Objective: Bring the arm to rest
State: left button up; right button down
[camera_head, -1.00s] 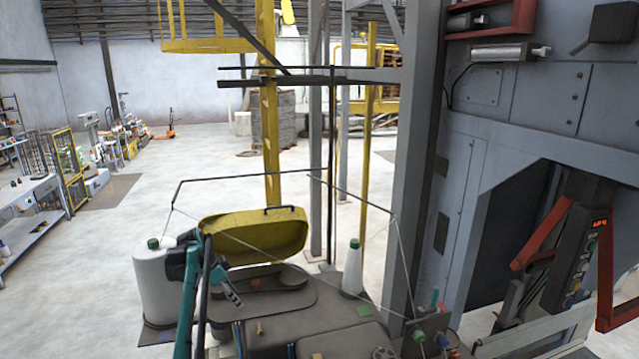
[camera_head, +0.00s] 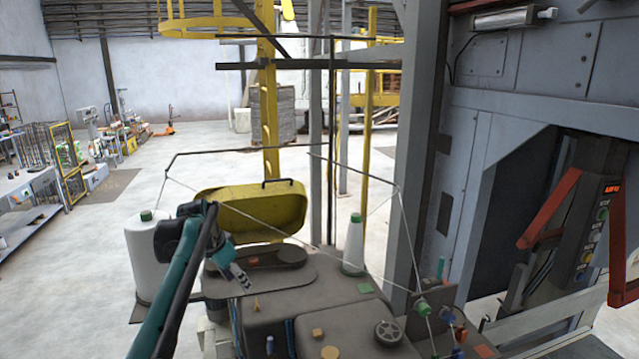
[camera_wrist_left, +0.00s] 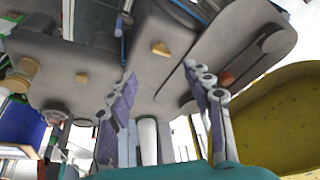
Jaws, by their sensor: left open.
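My left arm, teal and black, comes in from the bottom left in the head view. Its gripper (camera_head: 239,277) hangs over the left part of the grey machine (camera_head: 280,318), near a thread cone. In the left wrist view the two fingers (camera_wrist_left: 160,92) stand well apart with nothing between them, and the grey machine top (camera_wrist_left: 165,55) lies beyond them. No contact with the machine can be made out. My right gripper is not in view.
A white thread cone (camera_head: 147,260) stands left of the gripper and another (camera_head: 353,248) right of it. A yellow cover (camera_head: 262,212) stands behind. Threads run from a black overhead bar (camera_head: 240,151). A grey steel frame (camera_head: 420,150) rises at right. Open floor lies at left.

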pick_arm(q)
jog(key=s+d+f+n+t+b, duration=0.1)
jog(key=s+f+b, duration=0.2)
jog(key=s, duration=0.3)
jog(key=s+d+f+n+y+b, duration=0.1)
jog(key=s+f+b, duration=0.2)
jog(key=s, duration=0.3)
jog(key=s+d+f+n+t+b, duration=0.1)
jog(key=s+f+n+b, duration=0.1)
jog(key=s, duration=0.4)
jog(key=s+d+f+n+t+y+b, duration=0.1)
jog(key=s+f+n+b, duration=0.2)
jog(key=s+f+b, duration=0.5)
jog(key=s+f, duration=1)
jog(key=f, duration=0.2)
jog(key=shift+s+d, duration=0.25)
jog(key=shift+s, duration=0.1)
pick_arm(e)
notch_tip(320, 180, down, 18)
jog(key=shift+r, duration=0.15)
